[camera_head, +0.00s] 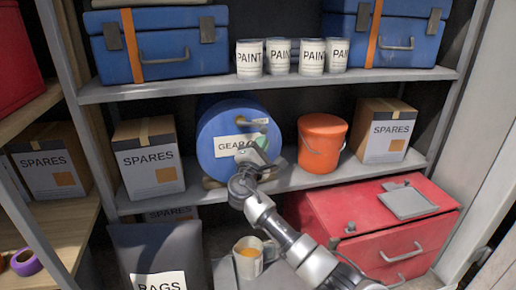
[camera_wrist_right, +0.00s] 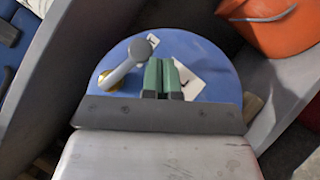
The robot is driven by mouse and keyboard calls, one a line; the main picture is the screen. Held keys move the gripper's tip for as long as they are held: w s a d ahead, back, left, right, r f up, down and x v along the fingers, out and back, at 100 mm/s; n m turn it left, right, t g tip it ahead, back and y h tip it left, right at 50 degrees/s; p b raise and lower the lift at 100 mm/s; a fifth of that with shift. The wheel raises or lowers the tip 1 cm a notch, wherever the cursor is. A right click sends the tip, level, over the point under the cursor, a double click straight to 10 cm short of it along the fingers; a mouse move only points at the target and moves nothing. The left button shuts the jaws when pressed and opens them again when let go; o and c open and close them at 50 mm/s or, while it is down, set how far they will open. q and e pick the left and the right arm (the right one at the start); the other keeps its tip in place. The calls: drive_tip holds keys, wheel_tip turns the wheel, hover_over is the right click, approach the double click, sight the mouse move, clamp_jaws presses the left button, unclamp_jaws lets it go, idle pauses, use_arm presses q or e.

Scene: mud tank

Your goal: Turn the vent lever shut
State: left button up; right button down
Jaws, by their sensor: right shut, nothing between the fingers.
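The mud tank (camera_head: 214,128) is a blue drum lying on the middle shelf, its round front marked with a white label that reads "GEAR" in part. In the right wrist view the vent lever (camera_wrist_right: 125,65) is a grey handle with a round knob on a brass pivot, on the blue tank face (camera_wrist_right: 212,60). My right gripper (camera_head: 258,158) is in front of the tank face and hides part of it. Its green fingers (camera_wrist_right: 164,78) are together and empty, to the right of the lever in the wrist view. My left gripper is not in view.
An orange bucket (camera_head: 322,143) stands right of the tank, and a spares box (camera_head: 148,158) stands left. Paint cans (camera_head: 312,58) line the shelf above. Below are a mug (camera_head: 248,262), a red toolbox (camera_head: 425,235) and a dark rags bin (camera_head: 150,250).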

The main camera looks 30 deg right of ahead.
drive_tip(key=b+v, duration=0.2)
drive_tip(key=v, duration=0.7)
drive_tip(key=shift+s+a+f+b, duration=0.15)
drive_tip(key=shift+a+f+b, duration=0.15)
drive_tip(key=shift+b, duration=0.1)
drive_tip(key=shift+s+a, duration=0.4)
